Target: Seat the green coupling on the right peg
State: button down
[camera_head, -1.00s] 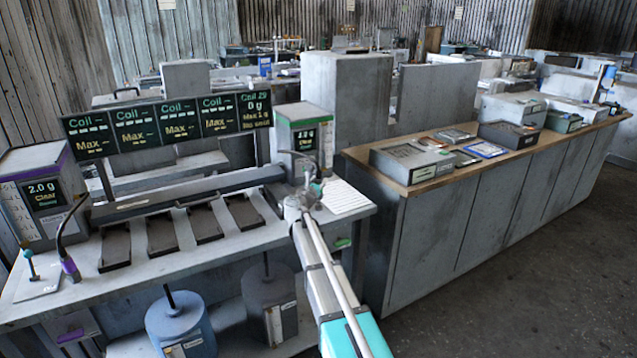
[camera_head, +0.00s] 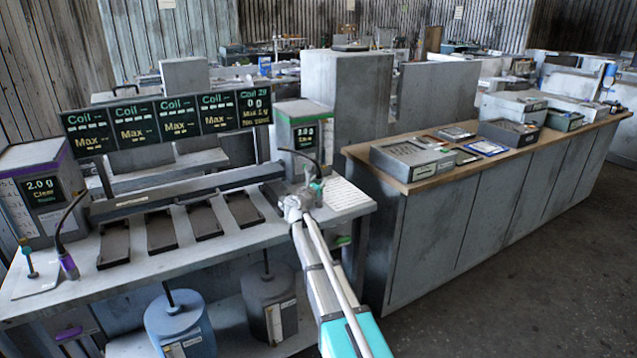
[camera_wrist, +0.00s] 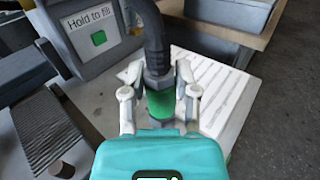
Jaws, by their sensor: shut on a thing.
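The green coupling (camera_wrist: 160,103) is on the end of a thick black hose (camera_wrist: 155,45) in the wrist view. My gripper (camera_wrist: 160,100) is shut on it, with one pale finger on each side. In the head view my gripper (camera_head: 303,203) is at the right end of the bench, in front of the green-trimmed dispenser (camera_head: 305,135). I cannot make out the right peg in either view.
The dispenser's "Hold to fill" panel (camera_wrist: 92,28) is close by on the left. Several dark trays (camera_head: 160,232) and a purple-tipped hose (camera_head: 68,265) are farther left. A wood-topped counter (camera_head: 410,182) stands right.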

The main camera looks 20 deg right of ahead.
jog(key=shift+f+b, duration=1.1)
jog(key=shift+f, duration=0.05)
jog(key=shift+c, duration=1.5)
grip_release()
jog(key=shift+s, duration=0.1)
jog(key=v, duration=1.2)
